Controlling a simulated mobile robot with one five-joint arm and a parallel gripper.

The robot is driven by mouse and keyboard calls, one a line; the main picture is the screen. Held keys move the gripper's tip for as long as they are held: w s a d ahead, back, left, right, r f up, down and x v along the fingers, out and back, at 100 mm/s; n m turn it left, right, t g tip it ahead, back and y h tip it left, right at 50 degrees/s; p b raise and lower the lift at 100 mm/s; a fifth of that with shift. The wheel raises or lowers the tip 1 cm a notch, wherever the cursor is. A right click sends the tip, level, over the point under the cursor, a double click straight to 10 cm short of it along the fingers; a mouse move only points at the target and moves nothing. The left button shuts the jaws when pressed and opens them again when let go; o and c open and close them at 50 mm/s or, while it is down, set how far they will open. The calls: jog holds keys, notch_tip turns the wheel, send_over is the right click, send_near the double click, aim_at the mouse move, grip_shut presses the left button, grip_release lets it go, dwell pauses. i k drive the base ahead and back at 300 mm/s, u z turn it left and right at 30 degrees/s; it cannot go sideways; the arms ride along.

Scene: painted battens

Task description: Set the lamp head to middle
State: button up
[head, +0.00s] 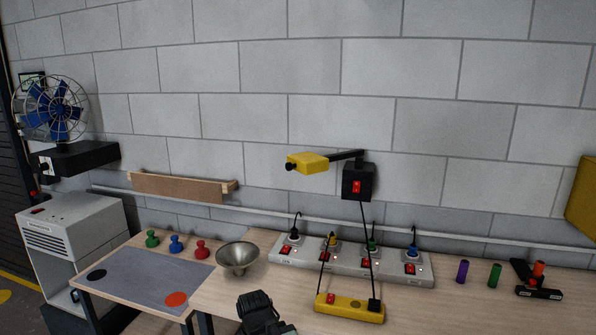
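The lamp head (307,163) is a yellow block with a black knob at its left end. It sits at the end of a black arm (346,155) that reaches left from a black wall box (359,182). The box has a red switch (357,187) on its front. My gripper (259,306) shows at the bottom edge, dark and low in front of the bench, well below the lamp head and apart from it. Its fingers cannot be made out clearly, and its lower part is cut off by the frame.
A long grey power strip (350,262) with several plugs lies under the lamp. A yellow box (349,307) with cables sits in front. A metal bowl (237,258) and several pegs (175,244) are left, coloured cylinders (494,275) right. The wall around the lamp is clear.

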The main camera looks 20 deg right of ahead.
aim_at(307, 163)
jog(key=u, duration=0.4)
jog(key=k, duration=1.25)
jog(key=u, duration=0.3)
jog(key=i, duration=0.6)
jog(key=z, duration=0.55)
jog(key=i, duration=1.5)
jog(key=u, duration=0.9)
